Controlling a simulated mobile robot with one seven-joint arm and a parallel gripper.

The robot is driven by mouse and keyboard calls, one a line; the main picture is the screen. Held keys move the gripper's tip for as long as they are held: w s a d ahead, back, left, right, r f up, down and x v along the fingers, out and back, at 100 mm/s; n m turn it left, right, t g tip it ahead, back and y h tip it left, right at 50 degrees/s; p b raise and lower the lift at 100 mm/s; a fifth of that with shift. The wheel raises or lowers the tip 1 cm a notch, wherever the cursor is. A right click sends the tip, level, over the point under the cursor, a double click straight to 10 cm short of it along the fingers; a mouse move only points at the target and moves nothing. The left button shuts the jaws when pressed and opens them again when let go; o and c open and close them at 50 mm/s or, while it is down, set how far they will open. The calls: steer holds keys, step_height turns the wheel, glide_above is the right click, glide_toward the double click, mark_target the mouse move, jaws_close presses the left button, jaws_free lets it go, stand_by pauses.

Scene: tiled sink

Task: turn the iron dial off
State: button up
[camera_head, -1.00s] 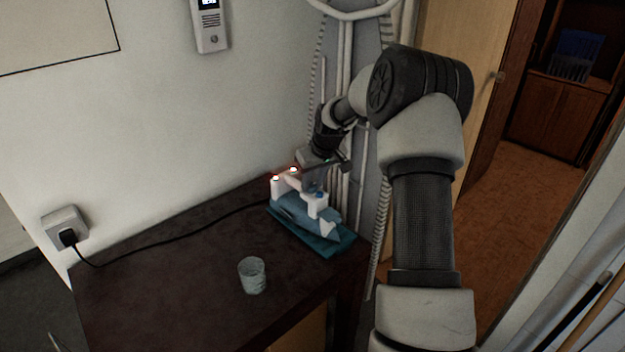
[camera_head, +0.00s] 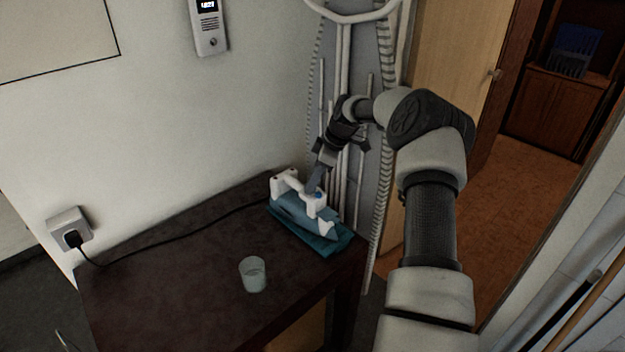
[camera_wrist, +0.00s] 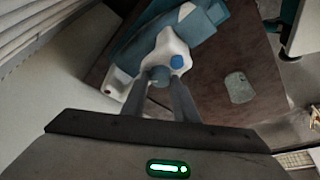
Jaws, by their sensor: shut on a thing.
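The iron (camera_head: 297,211) has a teal body and a white handle and lies on a teal pad (camera_head: 337,246) near the table's back right corner. My gripper (camera_head: 314,189) points down at it from above. In the wrist view, my gripper (camera_wrist: 160,80) is shut on a round grey-blue dial (camera_wrist: 160,73) on the iron's white upper part (camera_wrist: 168,47). The fingers partly hide the dial, and I cannot tell its setting. A blue button (camera_wrist: 177,62) sits just right of the fingertips. No lit lamp shows on the iron.
A clear glass (camera_head: 253,275) stands on the dark table (camera_head: 190,290), left of the iron. A black cord (camera_head: 170,243) runs to a wall socket (camera_head: 70,228). An ironing board (camera_head: 350,60) stands upright behind the table. The front left tabletop is clear.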

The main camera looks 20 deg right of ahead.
steer(key=shift+n+g, duration=0.4)
steer(key=shift+n, duration=0.6)
steer(key=o, duration=1.1)
steer(key=shift+c, duration=0.2)
steer(key=p+v, duration=0.2)
steer(key=v, duration=1.5)
steer(key=shift+d, duration=0.25)
steer(key=shift+w+r, duration=0.1)
steer(key=shift+r, duration=0.05)
steer(key=shift+r, duration=0.1)
